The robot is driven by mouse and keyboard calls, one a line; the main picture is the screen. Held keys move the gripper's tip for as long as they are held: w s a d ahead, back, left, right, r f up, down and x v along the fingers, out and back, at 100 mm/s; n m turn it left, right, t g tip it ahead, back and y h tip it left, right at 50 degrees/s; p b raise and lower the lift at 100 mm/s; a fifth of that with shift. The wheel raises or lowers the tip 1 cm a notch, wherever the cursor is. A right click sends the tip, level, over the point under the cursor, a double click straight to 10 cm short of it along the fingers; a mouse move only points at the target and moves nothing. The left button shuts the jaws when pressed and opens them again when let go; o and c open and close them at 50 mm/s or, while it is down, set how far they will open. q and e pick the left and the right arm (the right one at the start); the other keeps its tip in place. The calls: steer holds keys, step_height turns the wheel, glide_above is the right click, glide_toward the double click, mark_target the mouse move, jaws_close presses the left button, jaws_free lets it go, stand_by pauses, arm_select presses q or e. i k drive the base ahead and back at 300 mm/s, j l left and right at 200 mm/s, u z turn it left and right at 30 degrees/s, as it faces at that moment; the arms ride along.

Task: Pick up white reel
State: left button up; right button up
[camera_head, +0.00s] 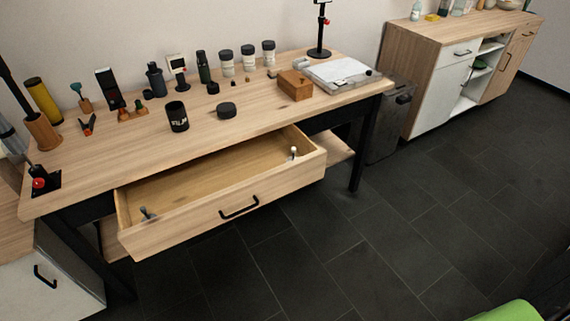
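A small white object (293,153), which may be the white reel, stands at the right end of the open wooden drawer (223,220). It is too small to make out its shape clearly. A small grey object (148,214) lies at the drawer's left front corner. Neither of my grippers shows in the head view.
The wooden table (150,150) above the drawer carries a black mug (177,116), a round black object (226,110), several jars and a wooden box (294,85). A cabinet (430,80) stands at the right. Dark tiled floor (400,220) in front is clear. A green object (508,312) shows at the bottom right.

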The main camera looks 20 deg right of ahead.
mark_target(293, 148)
steer(key=i+l+z, duration=0.3)
steer(key=i+l, duration=0.15)
steer(key=i+l+z, duration=0.35)
steer(key=i+l, duration=0.1)
